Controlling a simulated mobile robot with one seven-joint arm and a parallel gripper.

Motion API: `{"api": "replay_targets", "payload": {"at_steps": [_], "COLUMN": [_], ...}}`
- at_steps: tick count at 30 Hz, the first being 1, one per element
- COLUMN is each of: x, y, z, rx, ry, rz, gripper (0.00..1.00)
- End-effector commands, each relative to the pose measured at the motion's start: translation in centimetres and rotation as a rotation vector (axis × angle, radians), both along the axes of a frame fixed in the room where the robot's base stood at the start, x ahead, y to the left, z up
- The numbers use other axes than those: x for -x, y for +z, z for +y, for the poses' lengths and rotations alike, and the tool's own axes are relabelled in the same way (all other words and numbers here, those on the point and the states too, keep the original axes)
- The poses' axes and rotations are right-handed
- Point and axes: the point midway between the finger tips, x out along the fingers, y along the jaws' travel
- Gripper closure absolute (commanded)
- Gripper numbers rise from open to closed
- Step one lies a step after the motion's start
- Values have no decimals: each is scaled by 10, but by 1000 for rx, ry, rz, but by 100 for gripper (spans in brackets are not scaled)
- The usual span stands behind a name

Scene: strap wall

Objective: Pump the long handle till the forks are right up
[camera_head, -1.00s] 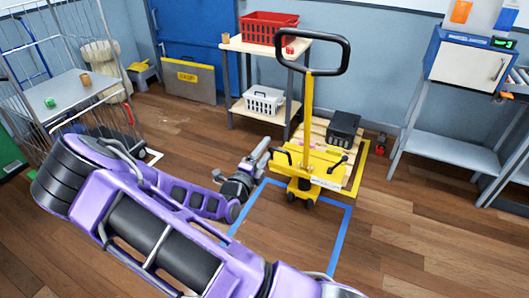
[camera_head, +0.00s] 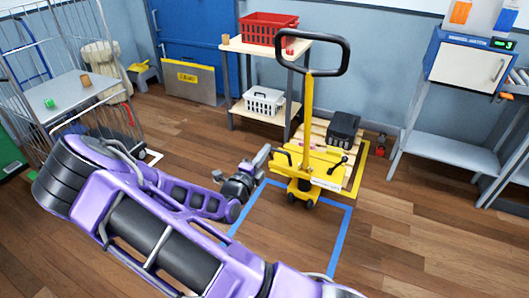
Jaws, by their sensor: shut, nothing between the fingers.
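A yellow pallet truck (camera_head: 304,174) stands on the floor right of centre. Its long yellow handle (camera_head: 308,110) stands upright and ends in a black loop grip (camera_head: 344,56). A small lever with a dark knob (camera_head: 341,162) sticks out at the right of its body. The forks are hidden under a wooden pallet (camera_head: 312,133). My gripper (camera_head: 265,155) is shut and empty, just left of the truck's body and well below the loop grip. I cannot tell whether it touches the truck.
A black box (camera_head: 343,129) sits on the pallet. Blue tape (camera_head: 346,225) marks the floor in front. A shelf (camera_head: 287,50) with a red crate (camera_head: 268,27) stands behind. A wire cage (camera_head: 70,85) is at left, a grey bench (camera_head: 430,145) at right. The front right floor is clear.

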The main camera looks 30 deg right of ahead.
Motion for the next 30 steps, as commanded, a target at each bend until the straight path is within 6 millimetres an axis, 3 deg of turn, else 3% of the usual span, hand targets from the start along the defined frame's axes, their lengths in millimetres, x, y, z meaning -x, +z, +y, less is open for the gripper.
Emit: {"api": "replay_targets", "payload": {"at_steps": [27, 30], "x": [0, 0], "y": [0, 0], "z": [0, 0], "rx": [0, 0], "ry": [0, 0], "rz": [0, 0], "gripper": [100, 83]}}
